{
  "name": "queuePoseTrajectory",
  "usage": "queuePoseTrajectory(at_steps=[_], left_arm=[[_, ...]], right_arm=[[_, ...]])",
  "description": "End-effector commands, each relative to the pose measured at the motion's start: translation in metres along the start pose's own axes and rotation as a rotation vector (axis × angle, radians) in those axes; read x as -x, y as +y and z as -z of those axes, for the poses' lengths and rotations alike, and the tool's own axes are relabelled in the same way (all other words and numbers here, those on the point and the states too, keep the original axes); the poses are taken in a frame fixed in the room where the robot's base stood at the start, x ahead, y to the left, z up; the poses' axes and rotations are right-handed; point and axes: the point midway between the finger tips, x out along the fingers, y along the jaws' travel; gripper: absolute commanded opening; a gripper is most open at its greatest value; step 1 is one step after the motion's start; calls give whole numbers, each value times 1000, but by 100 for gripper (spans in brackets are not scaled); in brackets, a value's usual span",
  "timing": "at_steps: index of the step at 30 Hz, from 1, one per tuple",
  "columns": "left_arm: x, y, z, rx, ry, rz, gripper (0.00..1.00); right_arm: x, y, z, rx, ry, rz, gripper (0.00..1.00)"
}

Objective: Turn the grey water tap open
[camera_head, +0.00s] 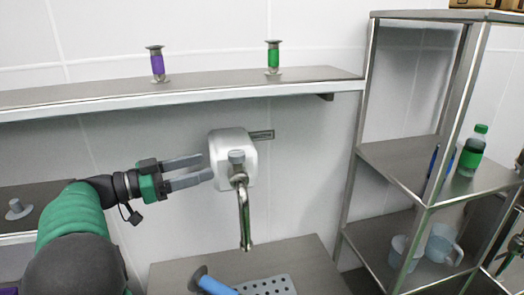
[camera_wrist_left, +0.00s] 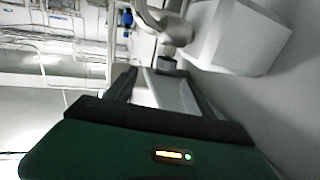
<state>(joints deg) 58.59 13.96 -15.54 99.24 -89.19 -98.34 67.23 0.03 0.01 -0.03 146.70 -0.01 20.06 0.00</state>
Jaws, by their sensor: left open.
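The tap is mounted on the wall in the middle of the head view. It has a white box (camera_head: 222,145), a grey rounded knob (camera_head: 236,156) on its front and a bent metal spout (camera_head: 244,215) pointing down. My left gripper (camera_head: 208,167) is open and empty, its two fingers pointing right at the left side of the white box, close to it. In the left wrist view the fingers (camera_wrist_left: 148,82) reach toward the grey tap part (camera_wrist_left: 168,30), with the white box (camera_wrist_left: 240,38) on the right. Whether a finger touches the box is unclear. My right gripper is not seen.
A wall shelf (camera_head: 190,88) above holds a purple (camera_head: 157,65) and a green spool-shaped piece (camera_head: 273,58). A metal counter (camera_head: 180,272) with a perforated plate (camera_head: 268,287) and a blue-handled tool (camera_head: 214,286) lies below. A metal rack (camera_head: 395,160) with a green bottle (camera_head: 472,152) stands right.

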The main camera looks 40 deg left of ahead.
Motion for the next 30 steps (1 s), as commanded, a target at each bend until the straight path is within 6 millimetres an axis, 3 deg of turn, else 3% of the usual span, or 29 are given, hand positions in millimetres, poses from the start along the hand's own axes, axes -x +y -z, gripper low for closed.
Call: queuePoseTrajectory(at_steps=[9,15,19,28,30], left_arm=[[-91,4,3,0,-5,-4,62],[-136,9,4,-5,-7,-2,62],[-149,6,2,-3,-5,-1,62],[-151,1,-1,0,-4,1,62],[-151,2,-1,-1,-4,1,53]], right_arm=[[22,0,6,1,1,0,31],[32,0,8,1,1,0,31],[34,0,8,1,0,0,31],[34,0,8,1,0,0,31],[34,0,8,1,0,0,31]])
